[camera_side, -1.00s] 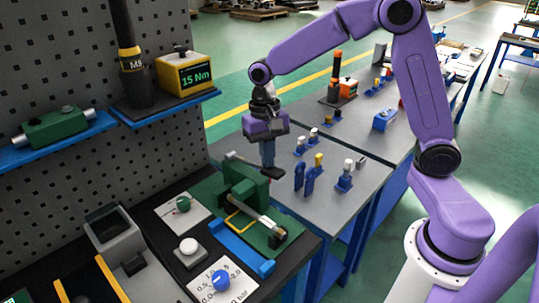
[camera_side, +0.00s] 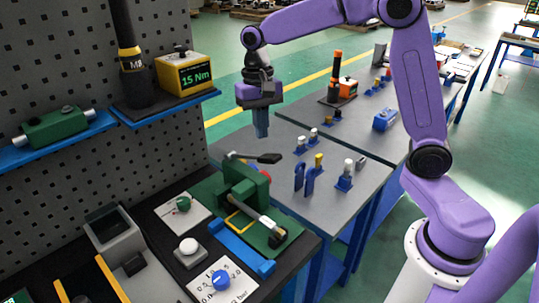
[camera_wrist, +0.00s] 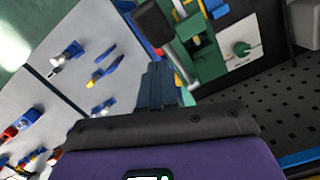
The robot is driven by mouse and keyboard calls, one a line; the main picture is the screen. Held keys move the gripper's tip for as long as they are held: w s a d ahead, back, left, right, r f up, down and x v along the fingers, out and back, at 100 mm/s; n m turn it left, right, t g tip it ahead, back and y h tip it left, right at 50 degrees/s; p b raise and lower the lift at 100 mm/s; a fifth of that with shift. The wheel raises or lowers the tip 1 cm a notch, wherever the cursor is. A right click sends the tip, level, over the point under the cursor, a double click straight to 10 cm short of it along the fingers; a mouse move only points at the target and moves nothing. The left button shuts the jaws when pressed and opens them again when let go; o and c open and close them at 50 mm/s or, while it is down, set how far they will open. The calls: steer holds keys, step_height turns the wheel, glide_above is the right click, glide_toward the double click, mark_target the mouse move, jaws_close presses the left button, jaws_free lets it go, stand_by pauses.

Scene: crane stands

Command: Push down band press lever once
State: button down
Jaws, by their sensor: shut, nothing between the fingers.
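The green band press (camera_side: 243,184) stands on a green base plate at the front of the dark bench. Its lever (camera_side: 257,157) has a black handle and lies roughly level over the press, pointing right. In the wrist view the black handle (camera_wrist: 153,23) and the green press body (camera_wrist: 207,58) show at the top. My gripper (camera_side: 262,132) is shut and empty, pointing down above the lever handle, with a visible gap between them. Its fingers also show in the wrist view (camera_wrist: 158,85).
A blue bar (camera_side: 243,248), a white button (camera_side: 189,246) and a blue dial (camera_side: 221,280) lie around the press. A grey table (camera_side: 330,215) with blue and yellow parts stands to the right. A pegboard with a shelf rises at left.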

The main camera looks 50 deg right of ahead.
step_height(320, 180, up, 12)
steer(key=w, duration=0.1)
steer(key=shift+d, duration=0.25)
stand_by(0.8)
steer(key=s+f+n, duration=0.5)
steer(key=s, duration=0.4)
steer(key=s+f+n+t, duration=0.1)
steer(key=s+f+n, duration=0.4)
steer(key=s, duration=0.5)
steer(key=s+d+f+n, duration=0.1)
steer(key=s+f+n, duration=0.4)
steer(key=s, duration=0.5)
steer(key=shift+f+n, duration=0.4)
steer(key=shift+n, duration=0.5)
